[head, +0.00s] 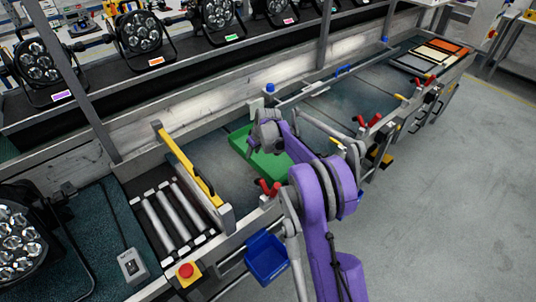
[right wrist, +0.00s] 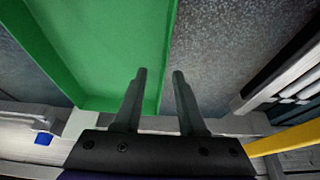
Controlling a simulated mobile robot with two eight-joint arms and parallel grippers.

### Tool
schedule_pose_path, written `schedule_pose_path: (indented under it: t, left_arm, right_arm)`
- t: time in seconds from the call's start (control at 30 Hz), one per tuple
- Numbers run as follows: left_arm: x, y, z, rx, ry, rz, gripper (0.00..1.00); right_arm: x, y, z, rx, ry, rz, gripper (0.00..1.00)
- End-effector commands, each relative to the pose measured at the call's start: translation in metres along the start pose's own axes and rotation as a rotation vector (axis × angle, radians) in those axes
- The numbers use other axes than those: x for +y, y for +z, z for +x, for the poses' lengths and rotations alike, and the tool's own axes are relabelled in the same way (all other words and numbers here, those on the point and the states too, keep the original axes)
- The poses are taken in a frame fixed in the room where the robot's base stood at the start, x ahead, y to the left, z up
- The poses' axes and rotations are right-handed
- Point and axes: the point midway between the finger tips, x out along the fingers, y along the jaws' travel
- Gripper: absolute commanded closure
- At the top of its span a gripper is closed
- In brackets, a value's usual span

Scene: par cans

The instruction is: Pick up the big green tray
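The big green tray (head: 268,168) lies on the grey bench surface in the head view, partly hidden behind my right arm. In the right wrist view the tray (right wrist: 105,50) fills the upper left, with its side wall running up between my fingers. My right gripper (right wrist: 160,73) is open, with a clear gap between its two fingers. The left finger is in front of the tray's inside and the right finger is over the bench surface just past the wall. I cannot tell the height of the fingertips above the wall. My left gripper is not in view.
A yellow-and-black barrier (head: 190,168) stands left of the tray, by metal rollers (head: 172,220). A blue bin (head: 267,257) hangs on the bench front. Red handles (head: 270,188) stick up at the front edge. Several stage lights (head: 138,32) line the back shelf. The floor at right is clear.

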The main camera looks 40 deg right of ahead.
Motion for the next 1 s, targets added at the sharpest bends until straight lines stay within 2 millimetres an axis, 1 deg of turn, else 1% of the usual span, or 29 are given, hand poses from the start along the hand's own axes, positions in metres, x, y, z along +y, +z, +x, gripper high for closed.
schedule_pose_path:
  t: [0.17,0.2,0.3,0.4,0.57,0.6,0.67,0.8,1.0]
  left_arm:
    - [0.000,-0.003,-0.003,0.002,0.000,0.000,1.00]
    - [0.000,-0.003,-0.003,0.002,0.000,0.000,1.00]
    - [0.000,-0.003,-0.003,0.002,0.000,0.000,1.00]
    - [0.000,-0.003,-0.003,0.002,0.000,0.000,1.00]
    - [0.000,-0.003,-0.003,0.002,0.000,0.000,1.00]
    - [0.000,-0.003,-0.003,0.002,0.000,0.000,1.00]
    - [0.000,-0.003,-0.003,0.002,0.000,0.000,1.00]
    - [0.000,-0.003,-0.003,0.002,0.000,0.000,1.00]
    - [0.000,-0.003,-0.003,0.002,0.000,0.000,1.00]
  right_arm:
    - [-0.008,-0.001,0.027,0.001,-0.001,-0.001,0.60]
    - [-0.006,-0.001,0.033,0.001,-0.001,0.000,0.60]
    - [-0.006,-0.001,0.042,0.001,-0.001,0.000,0.60]
    - [-0.007,-0.001,0.046,0.001,0.000,0.000,0.60]
    - [-0.007,-0.001,0.046,0.000,0.000,0.000,0.60]
    - [-0.007,-0.001,0.046,0.000,0.000,0.000,0.64]
    - [-0.007,-0.001,0.046,0.000,0.000,0.000,0.74]
    - [-0.007,-0.001,0.045,0.000,0.000,0.000,1.00]
    - [-0.007,-0.001,0.045,0.000,0.000,0.000,1.00]
